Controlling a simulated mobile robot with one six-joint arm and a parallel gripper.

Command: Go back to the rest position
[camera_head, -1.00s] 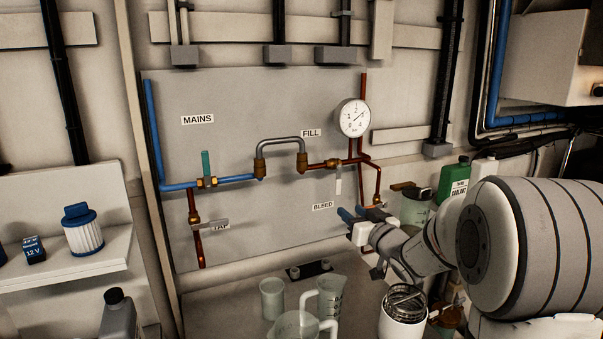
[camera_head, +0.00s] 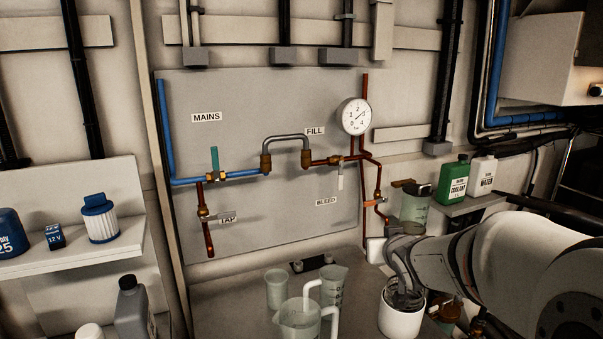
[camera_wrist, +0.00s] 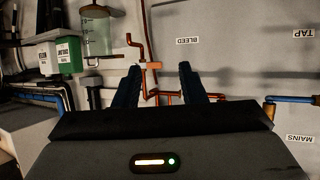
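My gripper (camera_wrist: 159,74) is open in the wrist view, with two dark fingers apart and nothing held between them. Behind the gap stand copper pipes and a brass fitting on the wall panel, near the BLEED label (camera_wrist: 188,40), seen upside down. In the head view my arm reaches in from the right, and its end is low in front of the panel's lower right corner. The fingers are hidden or hard to make out there. The panel (camera_head: 230,105) carries blue and copper pipes, a pressure gauge (camera_head: 355,116) and a grey hose (camera_head: 285,139) bridging two brass fittings.
A white cup (camera_head: 400,320) stands just below my arm's end. Clear jugs (camera_head: 299,322) and beakers stand on the bench to its left. A green coolant bottle (camera_head: 452,180) and white water bottle (camera_head: 481,176) stand on a shelf behind my arm. A filter (camera_head: 101,222) sits on the left shelf.

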